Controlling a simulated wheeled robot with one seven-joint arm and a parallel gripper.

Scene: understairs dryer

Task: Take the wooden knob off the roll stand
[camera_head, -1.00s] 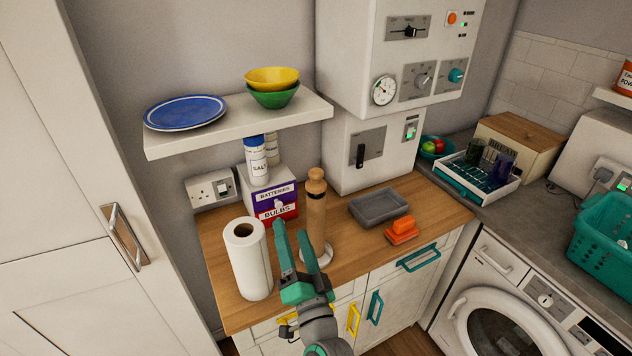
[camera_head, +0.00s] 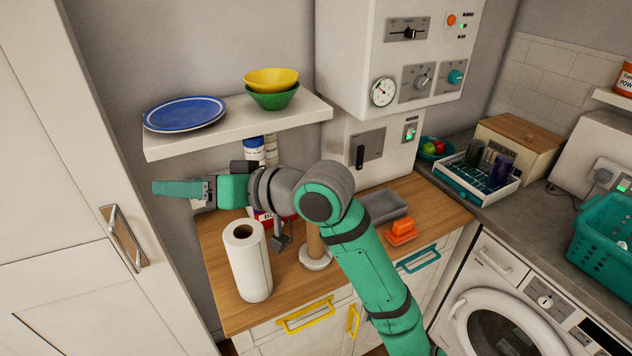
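The roll stand (camera_head: 314,242) is a wooden post on a round white base, standing on the wooden counter. My arm covers its upper part, so the wooden knob at its top is hidden. A white paper roll (camera_head: 249,268) stands upright on the counter to the left of the stand, apart from it. My gripper (camera_head: 165,188) is up and left of the stand, pointing left below the shelf, in front of the wall. I see its fingers edge-on, so its opening is not clear, and I see nothing between them.
A white shelf (camera_head: 240,124) with a blue plate (camera_head: 185,112) and stacked bowls (camera_head: 271,85) is just above my gripper. Salt containers (camera_head: 254,148) and a box are partly hidden behind my wrist. A grey tray (camera_head: 385,207) and orange block (camera_head: 402,230) lie right of the stand.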

